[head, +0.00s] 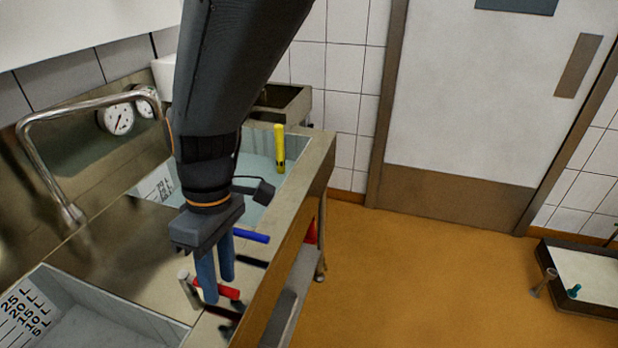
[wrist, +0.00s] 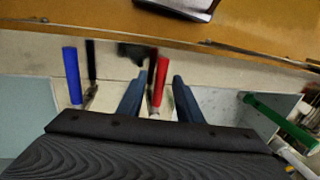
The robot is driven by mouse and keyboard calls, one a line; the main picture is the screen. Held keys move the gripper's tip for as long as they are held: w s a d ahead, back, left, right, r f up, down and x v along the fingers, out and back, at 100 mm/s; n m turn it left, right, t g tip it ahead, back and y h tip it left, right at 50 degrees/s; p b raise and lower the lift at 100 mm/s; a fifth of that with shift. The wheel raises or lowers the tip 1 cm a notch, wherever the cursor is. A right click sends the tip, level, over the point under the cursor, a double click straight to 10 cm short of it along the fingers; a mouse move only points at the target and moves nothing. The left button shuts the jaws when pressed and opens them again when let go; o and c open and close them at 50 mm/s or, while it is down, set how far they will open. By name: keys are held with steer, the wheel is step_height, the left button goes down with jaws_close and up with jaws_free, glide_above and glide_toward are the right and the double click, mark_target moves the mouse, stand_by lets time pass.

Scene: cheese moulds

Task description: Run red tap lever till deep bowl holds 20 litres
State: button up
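The red tap lever (head: 229,291) sticks out over the counter's front edge. In the wrist view the red lever (wrist: 160,82) stands between my two blue fingers. My gripper (head: 217,289) points down at it and is open, with gaps showing beside the lever; contact is not clear. A grey bowl (head: 105,297) with a litre scale sits at the lower left, cut off by the frame. A second scaled bowl (head: 262,183) lies behind my arm, partly hidden. I cannot tell which is the deep bowl, nor read a water level.
A blue lever (head: 251,236) is just behind the red one, and a yellow lever (head: 279,148) farther back. A green lever (wrist: 268,115) shows at the wrist view's right. A bent metal pipe (head: 85,108) arches over the counter. Open orange floor (head: 400,270) lies to the right.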

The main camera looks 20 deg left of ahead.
step_height(320, 180, up, 8)
steer(key=w+b, duration=0.1)
steer(key=shift+w+f+b, duration=0.15)
steer(key=shift+w+b, duration=0.1)
steer(key=shift+b, duration=0.05)
stand_by(1.1)
